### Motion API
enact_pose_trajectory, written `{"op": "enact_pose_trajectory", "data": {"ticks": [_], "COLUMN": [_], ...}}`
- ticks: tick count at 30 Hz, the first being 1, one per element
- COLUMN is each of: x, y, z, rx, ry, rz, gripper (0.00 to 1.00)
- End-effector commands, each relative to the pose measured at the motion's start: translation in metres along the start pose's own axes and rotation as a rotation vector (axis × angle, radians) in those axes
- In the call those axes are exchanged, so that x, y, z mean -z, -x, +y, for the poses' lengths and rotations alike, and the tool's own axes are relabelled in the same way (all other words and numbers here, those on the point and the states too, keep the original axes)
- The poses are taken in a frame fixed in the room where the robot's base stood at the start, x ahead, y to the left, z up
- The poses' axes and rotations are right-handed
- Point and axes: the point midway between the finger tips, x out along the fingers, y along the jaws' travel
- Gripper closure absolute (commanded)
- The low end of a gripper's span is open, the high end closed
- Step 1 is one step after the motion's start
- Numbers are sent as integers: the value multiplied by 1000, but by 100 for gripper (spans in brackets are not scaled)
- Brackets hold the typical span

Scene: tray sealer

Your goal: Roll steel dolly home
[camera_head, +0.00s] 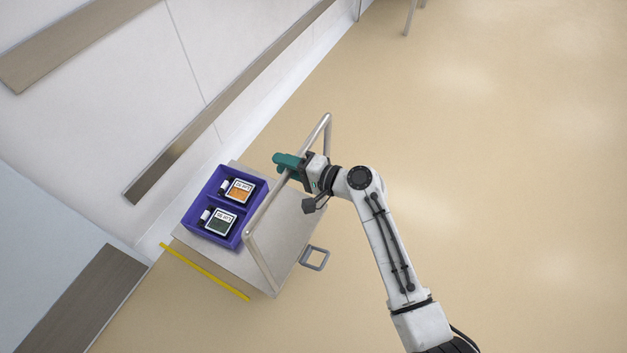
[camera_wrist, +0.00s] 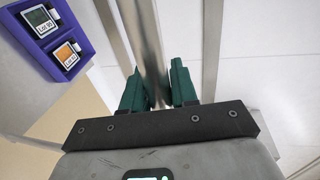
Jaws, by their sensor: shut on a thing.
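The steel dolly (camera_head: 285,222) is a flat grey platform with a raised tubular push handle (camera_head: 262,262) along its right side. It stands close to the white wall. In the wrist view the handle bar (camera_wrist: 148,45) passes between my two green fingers (camera_wrist: 156,90). The dolly's wheels are hidden beneath the platform.
A purple crate (camera_head: 238,237) with two labelled trays sits on the dolly. A yellow line (camera_head: 205,272) marks the floor by the dolly's near edge. The wall with wooden rails (camera_head: 225,105) runs along the left. Open beige floor (camera_head: 500,200) lies to the right.

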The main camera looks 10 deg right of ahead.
Motion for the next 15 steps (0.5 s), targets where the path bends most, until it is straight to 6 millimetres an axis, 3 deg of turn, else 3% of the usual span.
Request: {"op": "enact_pose_trajectory", "data": {"ticks": [1,6,15], "x": [-1,-1,-1], "y": [-18,-64,-131], "z": [1,-8,-22], "rx": [2,2,2], "ry": [5,6,4], "rz": [-5,-6,-4], "gripper": [100,100,100]}}
